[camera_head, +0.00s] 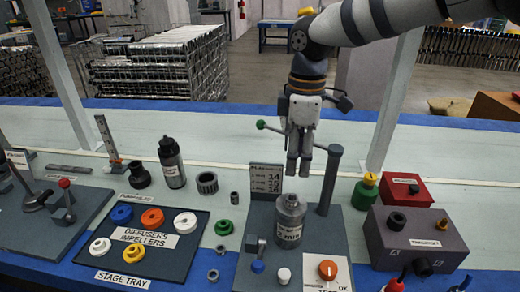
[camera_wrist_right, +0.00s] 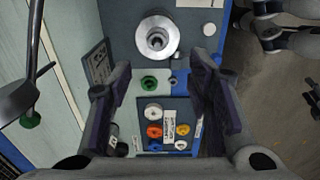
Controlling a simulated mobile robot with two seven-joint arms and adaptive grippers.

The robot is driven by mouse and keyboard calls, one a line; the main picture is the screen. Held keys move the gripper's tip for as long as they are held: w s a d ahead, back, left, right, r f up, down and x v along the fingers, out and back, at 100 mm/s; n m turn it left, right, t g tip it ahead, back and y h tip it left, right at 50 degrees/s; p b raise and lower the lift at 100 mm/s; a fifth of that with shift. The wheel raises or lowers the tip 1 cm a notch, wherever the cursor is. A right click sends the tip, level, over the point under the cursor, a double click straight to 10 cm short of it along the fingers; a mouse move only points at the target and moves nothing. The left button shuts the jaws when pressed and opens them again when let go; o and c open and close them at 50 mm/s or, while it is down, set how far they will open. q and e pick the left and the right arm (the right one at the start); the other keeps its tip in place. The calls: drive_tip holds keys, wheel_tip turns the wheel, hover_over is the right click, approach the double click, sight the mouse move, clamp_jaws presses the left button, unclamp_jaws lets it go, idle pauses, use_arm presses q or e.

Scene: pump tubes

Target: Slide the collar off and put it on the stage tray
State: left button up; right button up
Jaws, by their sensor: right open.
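A grey stepped cylinder (camera_head: 289,222) with a narrower top and a label stands upright on the grey fixture board (camera_head: 330,235). In the right wrist view it is a pale metal round (camera_wrist_right: 157,38) with a dark centre; I cannot tell where the collar ends and the rest begins. My right gripper (camera_head: 299,168) hangs above it, pointing down, open and empty; its fingers (camera_wrist_right: 158,88) frame the view. The dark stage tray (camera_head: 178,259) lies left of the board, holding blue, orange, white and yellow rings. My left gripper is not in view.
A slanted grey post with a green-knobbed bar (camera_head: 329,180) and a number sign (camera_head: 267,179) stand behind the cylinder. A black bottle (camera_head: 172,163) is behind the tray. A purple-grey box (camera_head: 415,241) and red box (camera_head: 405,192) are at right. The tray's front right has bare room.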

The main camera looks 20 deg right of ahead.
sight(294, 195)
wheel_tip(294, 195, down, 11)
drive_tip(key=shift+w+d+b, duration=0.1)
drive_tip(key=shift+b, duration=0.3)
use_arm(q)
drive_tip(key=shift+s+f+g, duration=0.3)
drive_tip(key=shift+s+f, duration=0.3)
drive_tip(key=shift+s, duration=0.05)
use_arm(e)
clamp_jaws()
drive_tip(key=c, duration=0.7)
unclamp_jaws()
clamp_jaws()
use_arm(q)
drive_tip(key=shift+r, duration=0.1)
use_arm(e)
drive_tip(key=shift+r, duration=0.2)
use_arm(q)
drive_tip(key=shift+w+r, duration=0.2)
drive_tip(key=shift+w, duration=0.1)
use_arm(e)
drive_tip(key=shift+r, duration=0.35)
